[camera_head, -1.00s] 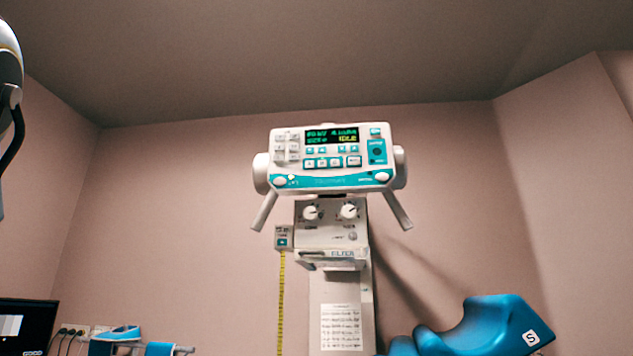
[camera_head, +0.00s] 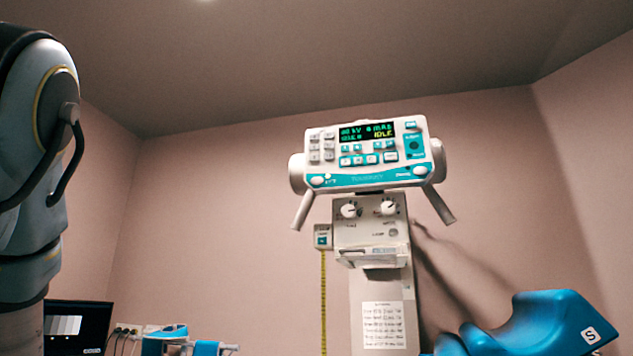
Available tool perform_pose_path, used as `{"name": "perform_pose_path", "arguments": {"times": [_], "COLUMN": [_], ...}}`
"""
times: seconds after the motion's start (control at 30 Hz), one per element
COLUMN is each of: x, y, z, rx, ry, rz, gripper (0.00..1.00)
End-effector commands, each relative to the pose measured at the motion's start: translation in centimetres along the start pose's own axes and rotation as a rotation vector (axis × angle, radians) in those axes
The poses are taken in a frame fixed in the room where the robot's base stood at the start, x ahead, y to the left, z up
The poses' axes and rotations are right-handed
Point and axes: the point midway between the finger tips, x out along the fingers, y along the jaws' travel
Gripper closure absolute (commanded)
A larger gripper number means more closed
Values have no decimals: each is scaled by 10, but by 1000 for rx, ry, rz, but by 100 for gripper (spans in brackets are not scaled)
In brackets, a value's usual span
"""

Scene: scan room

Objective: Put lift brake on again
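Small buttons sit at the panel's lower left and lower right; I cannot read which one is the lift brake. My gripper is not in view; only a part of my arm shows at the left edge.
A yellow measuring tape (camera_head: 323,300) hangs left of the column (camera_head: 362,310). A blue cushion marked S (camera_head: 545,325) is at the lower right. A dark monitor (camera_head: 76,325) and wall sockets are at the lower left. The space around the panel looks clear.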

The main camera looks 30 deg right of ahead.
Motion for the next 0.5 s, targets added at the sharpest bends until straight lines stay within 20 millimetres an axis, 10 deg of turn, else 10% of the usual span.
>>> {"name": "perform_pose_path", "arguments": {"times": [0.5], "x": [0], "y": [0], "z": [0], "rx": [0], "ry": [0], "rz": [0], "gripper": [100]}}
